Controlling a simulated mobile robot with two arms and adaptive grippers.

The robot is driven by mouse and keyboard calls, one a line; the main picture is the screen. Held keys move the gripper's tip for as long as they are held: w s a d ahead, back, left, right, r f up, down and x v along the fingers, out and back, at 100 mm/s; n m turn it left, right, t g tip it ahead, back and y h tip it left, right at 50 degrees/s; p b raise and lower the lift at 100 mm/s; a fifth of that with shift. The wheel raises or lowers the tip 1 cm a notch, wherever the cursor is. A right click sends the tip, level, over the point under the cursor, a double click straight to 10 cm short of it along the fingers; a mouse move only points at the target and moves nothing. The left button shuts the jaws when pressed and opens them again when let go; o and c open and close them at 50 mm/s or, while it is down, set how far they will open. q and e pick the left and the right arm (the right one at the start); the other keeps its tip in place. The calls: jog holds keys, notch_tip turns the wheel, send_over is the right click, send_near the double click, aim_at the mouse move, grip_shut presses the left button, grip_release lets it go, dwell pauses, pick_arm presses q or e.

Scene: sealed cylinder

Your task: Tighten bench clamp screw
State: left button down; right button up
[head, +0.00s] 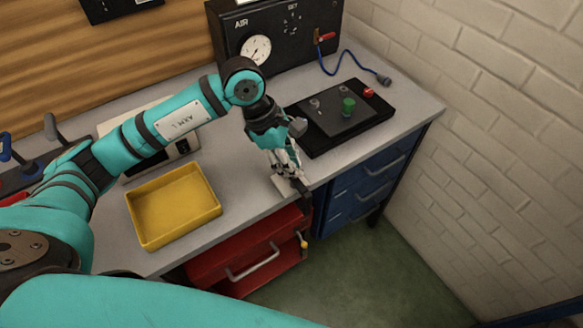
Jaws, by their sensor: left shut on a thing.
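My left gripper (287,165) points down at the front edge of the grey bench, left of the black plate. It is shut on the upper part of a small dark bench clamp (304,199) at that edge. The fingers hide much of the clamp, and I cannot make out the screw's thread or how far it is turned. A small yellow-orange piece (303,242) shows below the edge, in line with the clamp. A pale flat piece (281,184) lies under the fingertips. My right gripper is not in view.
A yellow tray (137,218) stands empty on the bench at left. A black plate (381,126) with a green knob (348,105) and a red knob (368,92) lies at right. Behind are a gauge box (283,24) and blue hose (352,57). Red drawers (215,265) are below.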

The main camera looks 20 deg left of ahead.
pick_arm(q)
jog(key=n+b, duration=0.1)
jog(key=n+t+b, duration=0.1)
jog(key=n+b, duration=0.1)
jog(key=n+t+b, duration=0.1)
jog(key=n+b, duration=0.1)
jog(key=shift+s+d+f+y, duration=0.1)
jog(key=shift+s+f+y, duration=0.15)
jog(key=shift+y, duration=0.15)
jog(key=shift+s+r+n+t+y+b, duration=0.1)
jog(key=shift+n+t+y+b, duration=0.4)
jog(key=shift+n+b, duration=1.3)
jog(key=shift+n+p, duration=0.35)
jog(key=shift+n, duration=0.15)
jog(key=c, duration=1.3)
grip_release()
jog(key=shift+c, duration=0.2)
jog(key=shift+r, duration=0.1)
jog(key=shift+r, duration=0.2)
jog(key=v, duration=1.1)
jog(key=shift+s+r, duration=0.15)
jog(key=shift+r, duration=0.05)
